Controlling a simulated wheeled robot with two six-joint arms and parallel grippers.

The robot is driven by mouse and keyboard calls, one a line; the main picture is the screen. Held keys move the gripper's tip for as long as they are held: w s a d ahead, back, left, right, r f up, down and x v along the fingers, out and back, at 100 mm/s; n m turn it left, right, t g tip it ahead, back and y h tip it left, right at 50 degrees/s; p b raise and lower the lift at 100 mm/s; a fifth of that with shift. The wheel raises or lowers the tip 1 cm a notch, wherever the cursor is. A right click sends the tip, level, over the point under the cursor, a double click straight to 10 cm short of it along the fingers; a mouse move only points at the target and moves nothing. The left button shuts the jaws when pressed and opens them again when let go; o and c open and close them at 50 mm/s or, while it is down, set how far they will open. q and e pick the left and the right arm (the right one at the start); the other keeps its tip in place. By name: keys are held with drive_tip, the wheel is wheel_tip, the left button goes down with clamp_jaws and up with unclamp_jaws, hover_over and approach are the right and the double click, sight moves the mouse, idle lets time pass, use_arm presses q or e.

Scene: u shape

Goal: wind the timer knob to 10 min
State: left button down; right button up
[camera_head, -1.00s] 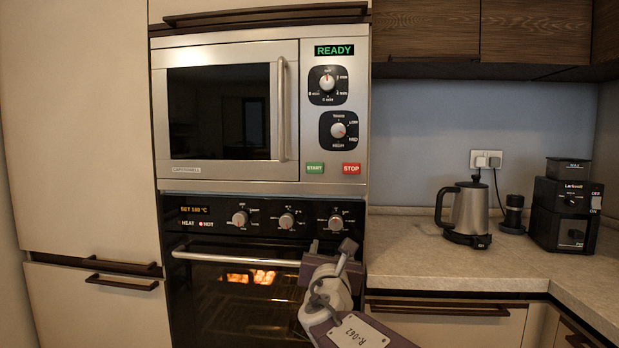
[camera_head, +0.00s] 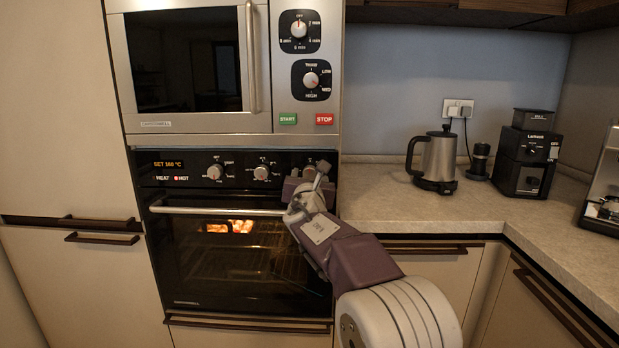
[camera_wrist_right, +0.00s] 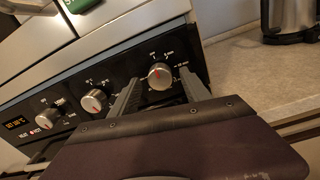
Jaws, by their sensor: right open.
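The timer knob (camera_wrist_right: 160,75) is the rightmost round silver knob on the black oven panel, with minute marks around it in the right wrist view. Its red pointer is too small to read surely. In the head view it is mostly hidden behind my right gripper (camera_head: 309,174). In the right wrist view my right gripper (camera_wrist_right: 160,79) is open, with one finger on each side of the knob in the picture. I cannot tell whether the fingers touch it. My left gripper is not in view.
The oven's other knobs (camera_head: 214,172) sit left of the gripper. The oven handle (camera_head: 215,210) runs below the panel. The microwave (camera_head: 190,75) above has its own knobs and buttons. A kettle (camera_head: 437,160) and a coffee grinder (camera_head: 527,155) stand on the counter (camera_head: 400,212) at right.

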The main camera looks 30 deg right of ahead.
clamp_jaws()
drive_tip(key=m+b, duration=0.3)
drive_tip(key=shift+f, duration=0.2)
drive_tip(key=m+b, duration=0.3)
drive_tip(key=m, duration=0.2)
drive_tip(key=shift+m, duration=0.4)
drive_tip(key=m+b, duration=0.3)
drive_tip(key=m, duration=0.2)
drive_tip(key=shift+m, duration=0.3)
drive_tip(key=shift+r+m+h+b, duration=0.15)
drive_tip(key=shift+m+b, duration=0.4)
drive_tip(key=shift+m, duration=0.55)
drive_tip(key=shift+m+h+b, duration=0.15)
drive_tip(key=shift+m+b, duration=0.35)
drive_tip(key=shift+m, duration=0.6)
